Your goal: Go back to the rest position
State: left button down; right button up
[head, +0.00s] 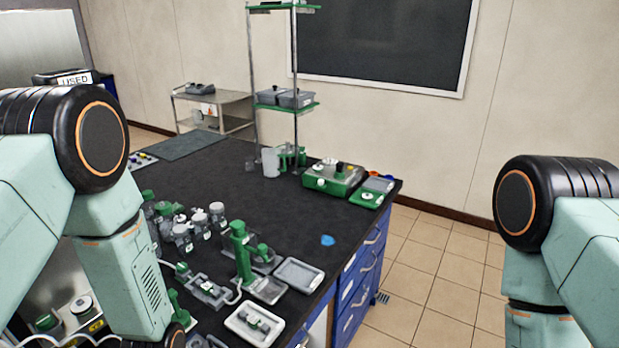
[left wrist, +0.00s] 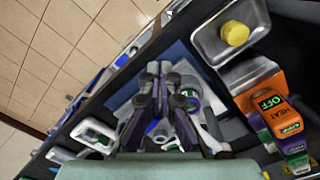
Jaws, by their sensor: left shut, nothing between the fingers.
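My left gripper (left wrist: 160,70) shows in the left wrist view with its dark fingers together and nothing between them. It is over the bench, above a blue mat with white and purple-green items. In the head view my left arm comes in at the left and its gripper is hidden or out of frame. My right arm is at the right edge, over the floor side, and its gripper is out of view.
The black bench (head: 300,210) holds several bottles (head: 182,238), a green stand (head: 241,250), grey trays (head: 299,274) and a green device (head: 333,178). An orange heater (left wrist: 262,105) reads OFF beside a metal tray (left wrist: 212,45). Tiled floor (head: 430,270) is clear at right.

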pick_arm(q)
jog(key=s+f+m, duration=0.1)
jog(key=s+m, duration=0.2)
jog(key=s, duration=1.5)
notch_tip(320, 180, down, 23)
jog(key=b, duration=2.3)
jog(key=shift+r, duration=0.1)
